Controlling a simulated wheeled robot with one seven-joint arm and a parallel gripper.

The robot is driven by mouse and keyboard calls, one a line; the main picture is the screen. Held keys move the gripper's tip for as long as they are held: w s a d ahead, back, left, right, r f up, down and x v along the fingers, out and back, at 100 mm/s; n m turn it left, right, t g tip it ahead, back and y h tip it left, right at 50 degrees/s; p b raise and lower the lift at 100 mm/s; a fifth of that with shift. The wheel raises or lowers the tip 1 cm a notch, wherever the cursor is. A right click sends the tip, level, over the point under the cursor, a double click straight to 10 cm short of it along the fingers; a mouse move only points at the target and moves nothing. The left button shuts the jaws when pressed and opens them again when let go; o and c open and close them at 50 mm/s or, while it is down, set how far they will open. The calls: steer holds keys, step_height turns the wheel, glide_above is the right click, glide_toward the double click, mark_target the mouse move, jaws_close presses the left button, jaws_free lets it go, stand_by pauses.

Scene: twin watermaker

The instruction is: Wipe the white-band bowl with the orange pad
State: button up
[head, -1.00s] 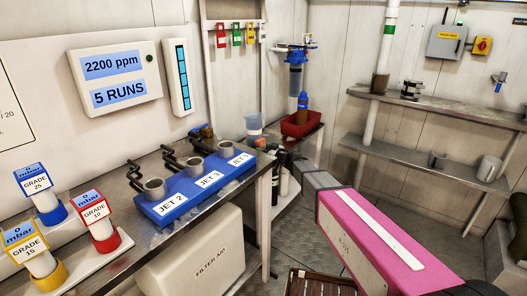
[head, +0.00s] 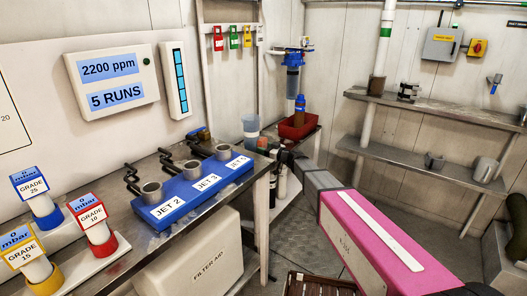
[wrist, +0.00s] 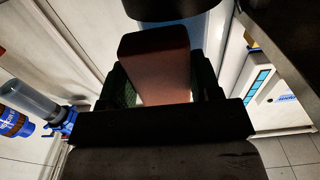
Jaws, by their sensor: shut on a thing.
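My gripper (wrist: 158,85) is shut on a brownish-orange block, which looks like the orange pad (wrist: 155,62). The pad stands out between the green-lined fingers in the wrist view. A dark, rounded thing (wrist: 170,8) lies just past the pad's end at the top of that view. I cannot tell whether they touch, or whether it is the bowl. In the head view my gripper (head: 270,146) is small and partly hidden by my pink arm, near the bench's far right end. I cannot make out a white band on any bowl.
A blue rack (head: 203,190) with grey cups and JET labels stands on the metal bench. A translucent cup (head: 251,126) and a red tray (head: 298,127) are near my gripper. Wall shelves (head: 420,172) at right hold several cups. Floor shows between bench and shelves.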

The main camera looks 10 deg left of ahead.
mark_target(254, 147)
steer(key=shift+s+a, duration=0.2)
steer(key=shift+s, duration=0.45)
steer(key=shift+s+a, duration=0.25)
steer(key=shift+s, duration=0.35)
steer(key=shift+s+a, duration=0.2)
steer(key=shift+s, duration=0.45)
steer(key=shift+w+a+r, duration=0.1)
steer(key=shift+r, duration=0.6)
steer(key=shift+w+d, duration=0.2)
steer(key=shift+w, duration=0.45)
steer(key=shift+w+d, duration=0.25)
steer(key=shift+w, duration=0.45)
steer(key=shift+w+d, duration=0.2)
steer(key=shift+w, duration=0.45)
steer(key=shift+d, duration=0.1)
steer(key=shift+s, duration=0.1)
steer(key=shift+s+a, duration=0.25)
steer(key=shift+s, duration=0.4)
steer(key=shift+s+a, duration=0.2)
steer(key=shift+s, duration=0.45)
steer(key=shift+s+a, duration=0.25)
steer(key=shift+s, duration=0.4)
steer(key=shift+d, duration=0.15)
